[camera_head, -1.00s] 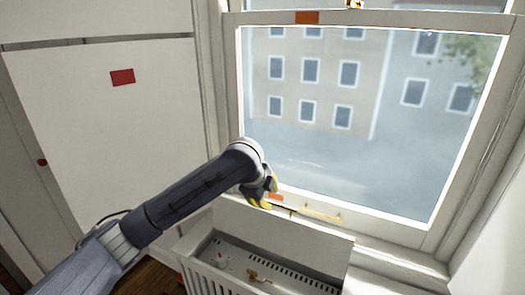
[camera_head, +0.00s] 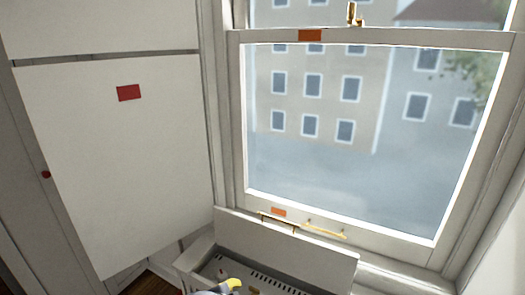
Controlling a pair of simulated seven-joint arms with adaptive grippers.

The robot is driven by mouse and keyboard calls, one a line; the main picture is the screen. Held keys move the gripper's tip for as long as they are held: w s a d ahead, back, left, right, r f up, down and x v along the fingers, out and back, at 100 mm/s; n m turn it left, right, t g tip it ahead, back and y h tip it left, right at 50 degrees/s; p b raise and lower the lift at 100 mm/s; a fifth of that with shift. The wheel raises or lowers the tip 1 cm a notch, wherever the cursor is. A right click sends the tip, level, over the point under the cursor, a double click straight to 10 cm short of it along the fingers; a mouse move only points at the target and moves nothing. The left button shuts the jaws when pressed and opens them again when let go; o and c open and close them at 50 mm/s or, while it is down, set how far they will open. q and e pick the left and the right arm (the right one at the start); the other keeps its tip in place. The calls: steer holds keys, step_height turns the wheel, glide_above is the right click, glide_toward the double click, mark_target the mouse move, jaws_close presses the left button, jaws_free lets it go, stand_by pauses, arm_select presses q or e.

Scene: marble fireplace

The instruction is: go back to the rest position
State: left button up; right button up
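The sash window (camera_head: 487,120) fills the right side of the head view, its lower pane in front of a building outside. A gold handle (camera_head: 325,230) and an orange tag (camera_head: 278,212) are on its bottom rail. Only a small part of one gripper (camera_head: 232,285), with a yellow tip, shows at the bottom edge, low in front of the radiator cover. It is apart from the handle. Its fingers are mostly cut off, so I cannot tell which arm it belongs to from this frame alone, though the left arm was there before. My other gripper is out of view.
A white radiator cover (camera_head: 295,243) with an open top stands below the window. A white panel (camera_head: 115,160) with a red tag (camera_head: 129,92) is on the left. An orange tag (camera_head: 310,35) and a gold latch (camera_head: 352,15) are on the upper rail. Space before the window is clear.

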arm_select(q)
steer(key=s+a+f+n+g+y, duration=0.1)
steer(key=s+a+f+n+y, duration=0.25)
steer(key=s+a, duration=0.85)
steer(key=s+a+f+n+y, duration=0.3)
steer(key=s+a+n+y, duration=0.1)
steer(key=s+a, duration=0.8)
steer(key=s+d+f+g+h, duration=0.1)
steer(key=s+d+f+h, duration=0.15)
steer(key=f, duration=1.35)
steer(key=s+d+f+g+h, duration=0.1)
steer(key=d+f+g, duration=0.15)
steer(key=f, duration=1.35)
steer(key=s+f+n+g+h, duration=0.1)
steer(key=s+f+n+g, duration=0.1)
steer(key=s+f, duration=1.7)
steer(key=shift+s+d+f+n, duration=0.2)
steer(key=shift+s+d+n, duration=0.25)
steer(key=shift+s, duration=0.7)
